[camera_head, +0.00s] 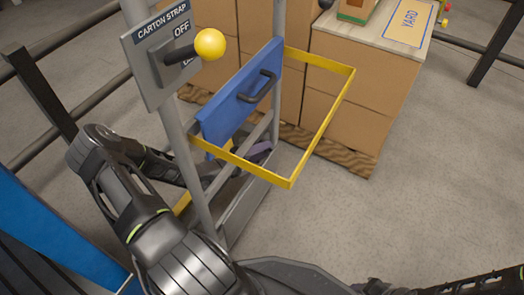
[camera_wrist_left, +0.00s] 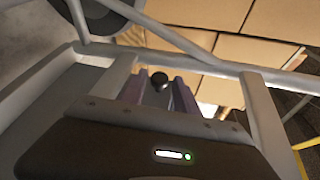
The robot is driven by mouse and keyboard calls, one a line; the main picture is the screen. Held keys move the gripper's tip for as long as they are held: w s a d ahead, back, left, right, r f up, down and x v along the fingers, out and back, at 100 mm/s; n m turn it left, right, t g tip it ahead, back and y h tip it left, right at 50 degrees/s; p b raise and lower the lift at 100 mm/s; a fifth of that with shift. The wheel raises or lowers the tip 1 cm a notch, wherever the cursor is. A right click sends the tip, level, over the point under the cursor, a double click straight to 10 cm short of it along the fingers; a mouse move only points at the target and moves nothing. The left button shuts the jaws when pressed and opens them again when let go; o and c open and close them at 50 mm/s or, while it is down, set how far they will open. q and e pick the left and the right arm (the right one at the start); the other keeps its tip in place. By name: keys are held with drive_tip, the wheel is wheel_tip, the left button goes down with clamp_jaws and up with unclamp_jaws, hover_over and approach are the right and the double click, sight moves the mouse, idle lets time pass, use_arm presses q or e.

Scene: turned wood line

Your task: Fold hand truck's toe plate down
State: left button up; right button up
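The hand truck's grey upright frame (camera_head: 198,165) stands in the middle of the head view. A blue plate (camera_head: 240,95) with a black handle (camera_head: 258,87) is on it, tilted up between the uprights. My left arm reaches behind the near upright, low down. My left gripper (camera_head: 256,153) shows only in part, below the blue plate, with purple fingertips. In the left wrist view, the purple fingers (camera_wrist_left: 160,94) stand apart, and a small black knob (camera_wrist_left: 158,79) shows between them; contact cannot be told.
A yellow rectangular frame (camera_head: 290,183) juts out right of the plate. A "CARTON STRAP" panel (camera_head: 152,62) with a yellow-knobbed lever (camera_head: 209,44) is mounted at upper left. Stacked cartons (camera_head: 350,85) stand behind on a wooden pallet. Rails (camera_head: 70,110) run at left. Floor at right is clear.

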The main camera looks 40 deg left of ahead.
use_arm(q)
clamp_jaws()
idle(1.1)
